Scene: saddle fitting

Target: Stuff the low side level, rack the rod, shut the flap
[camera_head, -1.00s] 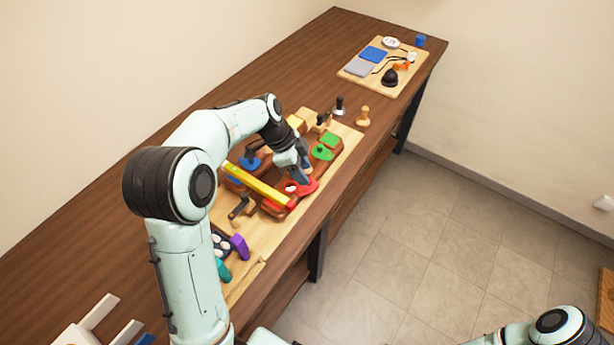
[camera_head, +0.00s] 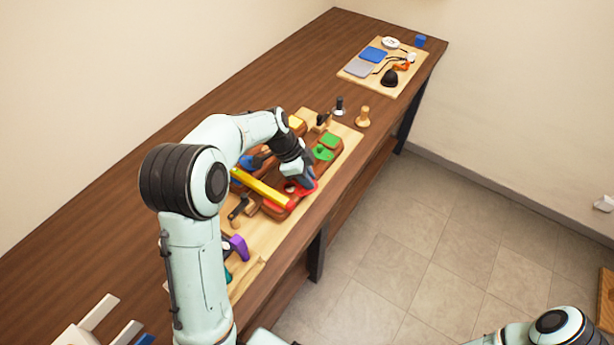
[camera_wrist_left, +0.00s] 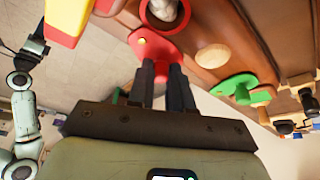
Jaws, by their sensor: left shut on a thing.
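My left gripper (camera_head: 304,181) is shut on the red flap (camera_head: 312,187) at the near edge of the brown saddle. In the left wrist view, its two dark fingers (camera_wrist_left: 168,88) meet the lower end of the red flap (camera_wrist_left: 152,42). Above the flap, a red-rimmed opening holds a pale grey-white lump (camera_wrist_left: 164,8). The yellow rod (camera_head: 262,188) lies slanting across the saddle, its upper end near my arm. A green flap (camera_head: 323,153) is farther along the saddle. My right gripper is out of view; only part of that arm shows.
A blue part (camera_head: 250,161) and a dark-headed wooden tool (camera_head: 238,207) are near the rod. A purple piece (camera_head: 238,246) lies closer in. A far board (camera_head: 349,76) holds pads.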

